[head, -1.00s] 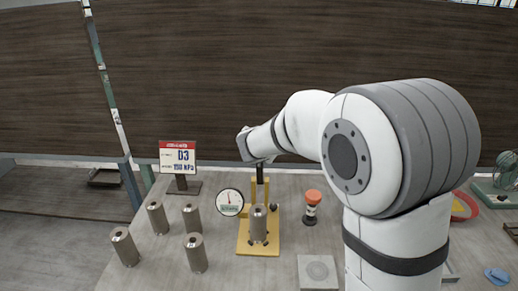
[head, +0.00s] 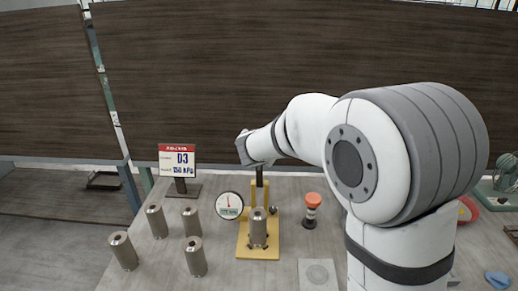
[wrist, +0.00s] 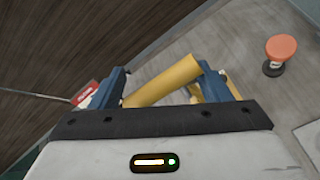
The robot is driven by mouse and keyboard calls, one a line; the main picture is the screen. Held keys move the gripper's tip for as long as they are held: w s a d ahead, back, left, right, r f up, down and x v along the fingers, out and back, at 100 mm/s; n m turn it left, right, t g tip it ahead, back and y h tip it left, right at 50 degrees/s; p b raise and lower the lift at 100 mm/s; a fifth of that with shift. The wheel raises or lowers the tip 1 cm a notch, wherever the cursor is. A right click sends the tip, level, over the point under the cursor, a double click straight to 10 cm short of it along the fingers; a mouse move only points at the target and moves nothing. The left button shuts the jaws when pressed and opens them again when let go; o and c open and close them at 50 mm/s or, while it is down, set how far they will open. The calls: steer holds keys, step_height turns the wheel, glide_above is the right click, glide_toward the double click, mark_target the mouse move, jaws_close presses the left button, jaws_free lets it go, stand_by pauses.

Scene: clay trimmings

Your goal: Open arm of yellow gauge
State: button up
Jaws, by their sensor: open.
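The yellow gauge (head: 242,252) stands on the table in the head view, with a yellow base, a yellow upright and a round white dial (head: 229,205) at its left. A metal cylinder (head: 258,230) stands upright on its base. In the wrist view, a yellow bar (wrist: 160,85) of the gauge runs slantwise between the blue fingers of my gripper (wrist: 166,78). The fingers are apart, one on each side of the bar; whether either touches it cannot be told. In the head view my wrist is above the gauge and my fingers are not clearly seen.
A red-topped button post (head: 312,208) stands close to the right of the gauge. Several metal cylinders (head: 195,258) stand at the left. A grey square plate (head: 318,274) lies at front right.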

steer(key=v, duration=0.7)
steer(key=s+d+f+m+g+h+b, duration=0.2)
steer(key=s+d+m+g+h, duration=0.1)
steer(key=s+d+m, duration=0.95)
steer(key=s+d+f+m+g+y, duration=0.1)
steer(key=s+d+f+m+g, duration=0.1)
steer(key=s+m, duration=0.6)
steer(key=s+d+f+m+g+y+b, duration=0.1)
steer(key=s+f+m+g+y, duration=0.1)
steer(key=s+f+m, duration=0.3)
steer(key=s+m+g, duration=0.1)
steer(key=s+m, duration=0.2)
steer(key=s, duration=0.1)
steer(key=shift+d, duration=0.4)
